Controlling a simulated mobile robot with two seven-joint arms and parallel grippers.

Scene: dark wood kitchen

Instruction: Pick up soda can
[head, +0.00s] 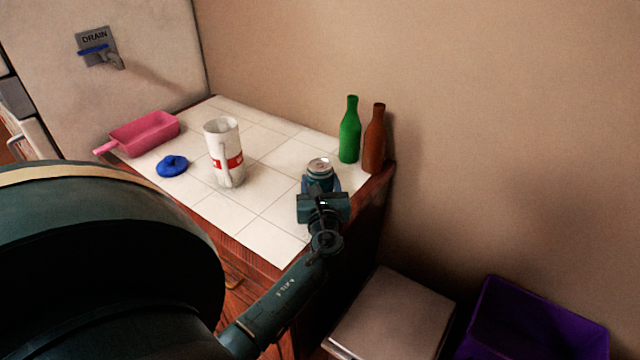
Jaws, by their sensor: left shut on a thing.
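The soda can (320,167) stands upright near the right end of the white tiled counter, with its silver top showing. My left gripper (321,188) is at the near side of the can and shut on it. The gripper and wrist hide the lower part of the can, so I cannot tell whether its base touches the tiles. My right gripper is not in view.
A green bottle (349,132) and a brown bottle (374,140) stand just behind the can. A purple bin (535,325) stands lower right.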

